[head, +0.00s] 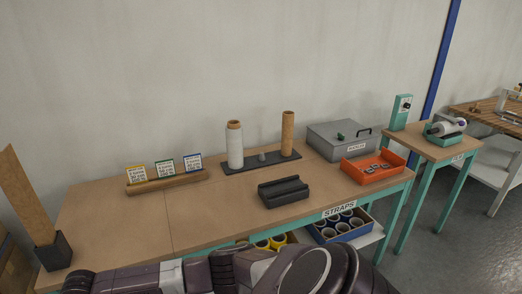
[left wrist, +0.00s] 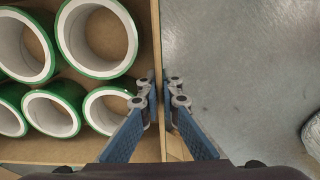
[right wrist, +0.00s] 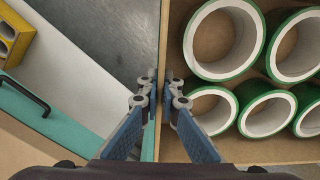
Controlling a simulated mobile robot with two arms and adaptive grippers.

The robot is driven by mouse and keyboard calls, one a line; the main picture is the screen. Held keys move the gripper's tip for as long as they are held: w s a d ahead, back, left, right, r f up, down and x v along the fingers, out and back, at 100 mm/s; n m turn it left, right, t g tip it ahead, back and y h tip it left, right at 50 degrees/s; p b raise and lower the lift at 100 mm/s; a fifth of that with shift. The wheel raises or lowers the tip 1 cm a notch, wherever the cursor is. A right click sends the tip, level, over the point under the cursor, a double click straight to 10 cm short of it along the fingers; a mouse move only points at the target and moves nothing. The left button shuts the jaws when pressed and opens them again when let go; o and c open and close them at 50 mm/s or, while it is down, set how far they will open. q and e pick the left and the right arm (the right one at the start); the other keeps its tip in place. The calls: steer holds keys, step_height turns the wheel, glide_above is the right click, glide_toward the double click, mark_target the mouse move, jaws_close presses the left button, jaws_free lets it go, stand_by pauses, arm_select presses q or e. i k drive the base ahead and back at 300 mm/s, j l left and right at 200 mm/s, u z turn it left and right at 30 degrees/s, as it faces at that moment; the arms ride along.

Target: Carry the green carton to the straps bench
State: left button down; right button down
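The green carton is an open brown box holding several green-edged white rolls. Its wall shows in the left wrist view (left wrist: 156,35) and the right wrist view (right wrist: 164,35). My left gripper (left wrist: 160,88) is shut on one wall, a finger on each side. My right gripper (right wrist: 161,88) is shut on another wall in the same way. In the head view my arms cross the bottom edge; the carton and both grippers are out of sight. The straps bench (head: 215,212) stands ahead, with a brown top, teal frame and a STRAPS label at its front edge.
On the bench are a black cradle (head: 284,192), spools on a dark base (head: 262,160), small cards, a grey metal box (head: 338,141) and an orange tray (head: 373,169). A blue carton (head: 341,226) and yellow-rimmed rolls (head: 270,242) sit below the top. The bench's front left is clear.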

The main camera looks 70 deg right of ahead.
mark_target(181, 214)
steer(key=z, duration=0.95)
